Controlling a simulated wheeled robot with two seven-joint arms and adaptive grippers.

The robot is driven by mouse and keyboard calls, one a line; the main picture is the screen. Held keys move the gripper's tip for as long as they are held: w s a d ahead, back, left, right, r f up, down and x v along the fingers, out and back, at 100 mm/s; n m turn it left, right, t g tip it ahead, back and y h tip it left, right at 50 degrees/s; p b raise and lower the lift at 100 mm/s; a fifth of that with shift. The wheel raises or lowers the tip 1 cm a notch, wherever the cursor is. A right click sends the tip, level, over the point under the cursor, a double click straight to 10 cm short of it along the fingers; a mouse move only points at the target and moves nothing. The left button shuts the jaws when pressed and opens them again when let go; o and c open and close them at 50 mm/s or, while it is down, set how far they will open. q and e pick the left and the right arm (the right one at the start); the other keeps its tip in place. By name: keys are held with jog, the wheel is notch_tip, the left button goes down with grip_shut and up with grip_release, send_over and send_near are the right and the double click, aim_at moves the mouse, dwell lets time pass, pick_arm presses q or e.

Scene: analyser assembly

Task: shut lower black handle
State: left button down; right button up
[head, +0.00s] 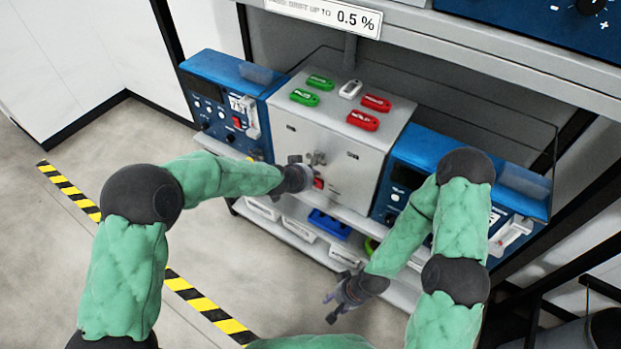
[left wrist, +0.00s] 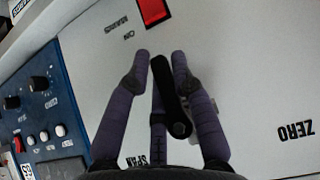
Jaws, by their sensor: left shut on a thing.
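In the left wrist view a black handle (left wrist: 172,98) with a round pivot end stands out from the pale front panel, lying between my purple finger pads. My left gripper (left wrist: 160,68) is shut on this handle. In the head view my left gripper (head: 308,175) is at the front of the grey analyser box (head: 345,176), beside its red switch, and largely hides the handle. My right gripper (head: 328,308) is low in front of the lower shelf, with its fingers apart and empty.
Blue instrument units (head: 222,100) flank the grey box. Green, white and red tags (head: 362,120) lie on its top. Below are white bins and a blue bin (head: 329,224). The floor at left, with yellow-black tape (head: 186,290), is clear.

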pick_arm(q)
jog(key=shift+f, duration=0.1)
jog(key=c, duration=1.3)
grip_release()
jog(key=v, duration=1.2)
